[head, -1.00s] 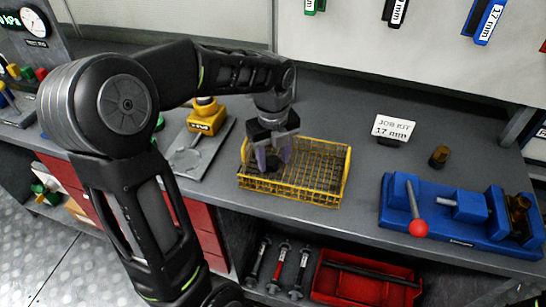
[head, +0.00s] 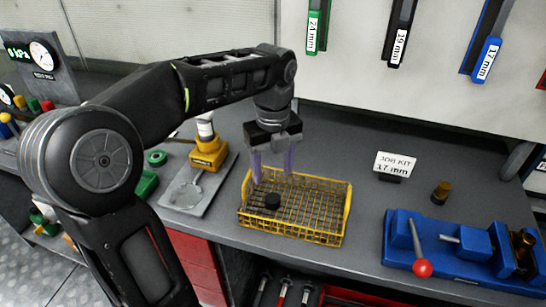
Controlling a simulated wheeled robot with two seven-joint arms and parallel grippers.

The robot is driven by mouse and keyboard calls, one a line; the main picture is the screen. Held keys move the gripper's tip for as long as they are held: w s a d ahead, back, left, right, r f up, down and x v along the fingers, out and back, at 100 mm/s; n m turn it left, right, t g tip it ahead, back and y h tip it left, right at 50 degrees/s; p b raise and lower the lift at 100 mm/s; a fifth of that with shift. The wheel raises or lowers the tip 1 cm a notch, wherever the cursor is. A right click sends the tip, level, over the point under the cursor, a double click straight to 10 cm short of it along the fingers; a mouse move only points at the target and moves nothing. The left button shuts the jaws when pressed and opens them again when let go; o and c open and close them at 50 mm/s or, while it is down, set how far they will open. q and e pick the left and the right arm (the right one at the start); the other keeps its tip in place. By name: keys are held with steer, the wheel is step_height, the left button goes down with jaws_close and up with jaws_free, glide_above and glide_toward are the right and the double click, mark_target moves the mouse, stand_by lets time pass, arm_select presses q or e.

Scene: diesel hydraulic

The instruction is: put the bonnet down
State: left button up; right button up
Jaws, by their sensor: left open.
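A small black cylindrical piece (head: 272,201), which looks like the bonnet, sits in the left part of the yellow wire basket (head: 290,236). My left gripper (head: 272,176) is open and empty above the basket's left part, with its purple fingers apart, pointing down. The fingertips are above and behind the black piece and appear clear of it. My right gripper is not in view.
A yellow device (head: 207,153) on a grey plate (head: 190,190) stands left of the basket. Labelled tools hang behind. Bench between basket and vise is clear.

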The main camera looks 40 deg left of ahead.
arm_select(q)
steer(key=shift+r, duration=1.6)
